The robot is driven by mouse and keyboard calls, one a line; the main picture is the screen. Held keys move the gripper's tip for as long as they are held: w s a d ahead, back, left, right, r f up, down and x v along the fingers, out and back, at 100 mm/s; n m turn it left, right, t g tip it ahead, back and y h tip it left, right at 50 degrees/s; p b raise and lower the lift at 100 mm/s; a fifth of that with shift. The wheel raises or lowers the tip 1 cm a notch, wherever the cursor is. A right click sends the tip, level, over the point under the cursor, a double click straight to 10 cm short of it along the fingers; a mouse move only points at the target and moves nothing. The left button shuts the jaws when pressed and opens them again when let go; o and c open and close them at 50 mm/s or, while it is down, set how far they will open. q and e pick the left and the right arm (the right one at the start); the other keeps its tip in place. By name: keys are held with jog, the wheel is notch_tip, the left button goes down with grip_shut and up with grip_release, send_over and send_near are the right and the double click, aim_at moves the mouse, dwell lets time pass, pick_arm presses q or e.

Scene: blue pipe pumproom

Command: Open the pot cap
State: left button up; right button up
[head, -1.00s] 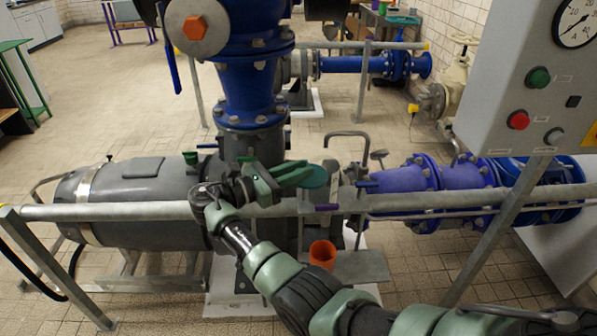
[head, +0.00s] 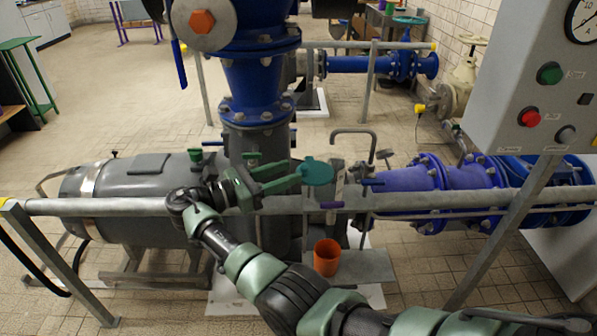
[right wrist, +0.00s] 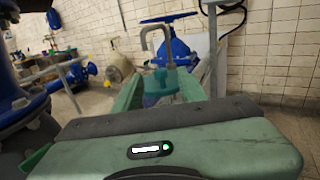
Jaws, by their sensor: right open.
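A round teal cap (head: 317,173) with a small raised knob shows just beyond my right gripper in the head view. It also shows in the right wrist view (right wrist: 160,88), between the two green fingers. What lies under the cap is largely hidden by the rail and my arm. My right gripper (head: 296,174) is open, its fingers pointing right toward the cap. The fingertips are near the cap's near edge; I cannot tell whether they touch it. My left gripper is not in view.
A grey rail (head: 400,201) runs across the front, below my right gripper. An orange cup (head: 326,257) stands on a grey plate below. A bent grey handle (head: 353,133) rises behind the cap. Blue piping (head: 440,186) and a control box (head: 535,85) are at right.

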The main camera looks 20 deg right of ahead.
jog(key=shift+s+a, duration=0.1)
jog(key=shift+a, duration=0.9)
